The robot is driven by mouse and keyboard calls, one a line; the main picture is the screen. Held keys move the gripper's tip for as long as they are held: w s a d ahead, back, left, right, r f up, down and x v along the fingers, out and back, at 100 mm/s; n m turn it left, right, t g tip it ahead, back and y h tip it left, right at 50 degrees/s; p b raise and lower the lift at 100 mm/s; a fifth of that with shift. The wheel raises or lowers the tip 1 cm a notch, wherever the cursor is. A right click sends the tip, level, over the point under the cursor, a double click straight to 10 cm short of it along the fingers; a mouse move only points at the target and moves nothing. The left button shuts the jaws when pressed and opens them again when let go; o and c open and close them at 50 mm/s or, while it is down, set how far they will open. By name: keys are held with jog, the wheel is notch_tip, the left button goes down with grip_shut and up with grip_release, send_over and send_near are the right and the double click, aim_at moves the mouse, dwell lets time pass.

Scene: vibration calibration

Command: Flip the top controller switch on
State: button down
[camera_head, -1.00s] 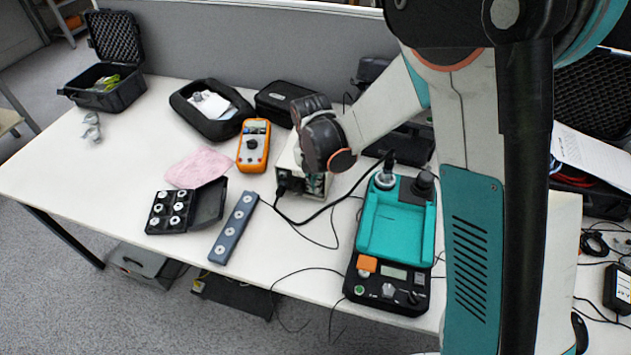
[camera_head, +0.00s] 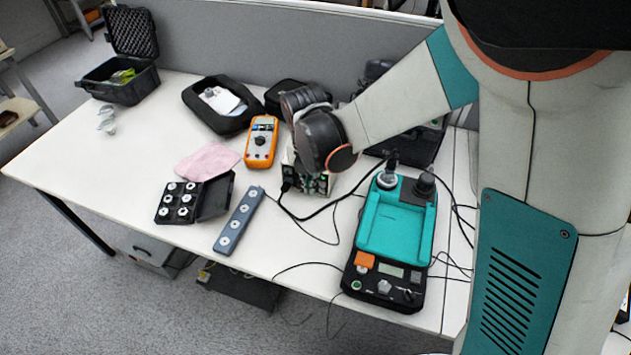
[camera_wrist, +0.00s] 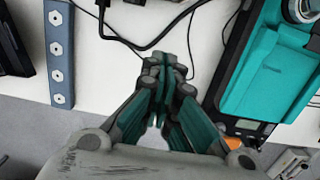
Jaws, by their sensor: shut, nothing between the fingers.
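A small light box (camera_head: 289,160), which looks like the controller, stands behind my dark wrist in the head view. A black plug and cable are at its left front. My wrist covers most of it, so its switches cannot be made out, and it does not show in the wrist view. My gripper (camera_wrist: 168,72) is shut and empty, its teal and grey fingers together over the white table. In the head view, small green and grey parts show below the wrist, in front of the box. I cannot tell whether the fingertips touch it.
A teal device (camera_head: 396,228) with buttons stands to the right. A blue-grey strip (camera_head: 239,222) and a black case of round pieces (camera_head: 213,198) lie to the left. An orange multimeter (camera_head: 262,142) and a pink cloth (camera_head: 208,160) lie behind them. Black cables (camera_head: 335,205) cross the table.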

jog(key=r, duration=0.1)
jog(key=s+r, duration=0.1)
jog(key=r, duration=0.1)
jog(key=shift+a+p, duration=0.2)
jog(key=shift+p, duration=0.2)
